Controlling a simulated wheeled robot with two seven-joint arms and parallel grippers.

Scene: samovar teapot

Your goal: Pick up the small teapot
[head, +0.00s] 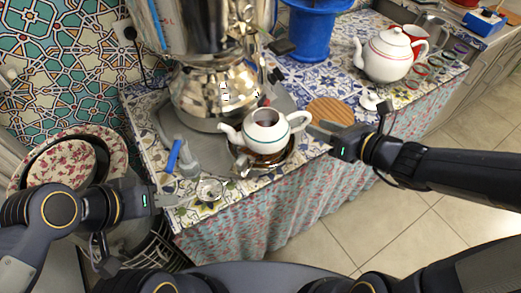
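The small teapot (267,132) is white with a teal band and a dark open top. It sits upright in a shiny metal bowl (286,160) in front of the samovar (217,92), spout to the left and handle to the right. My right gripper (313,129) is just right of the teapot's handle. Its fingers look parted, with nothing held; contact with the handle cannot be told. My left gripper (177,193) is low at the left, near a small glass (209,190) and apart from the teapot. Its fingers look parted and empty.
A small white lid (371,101) and a round wooden board (331,112) lie to the right. A larger white teapot (386,58) and a red cup (416,37) stand farther right. A blue container (309,32) stands behind.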

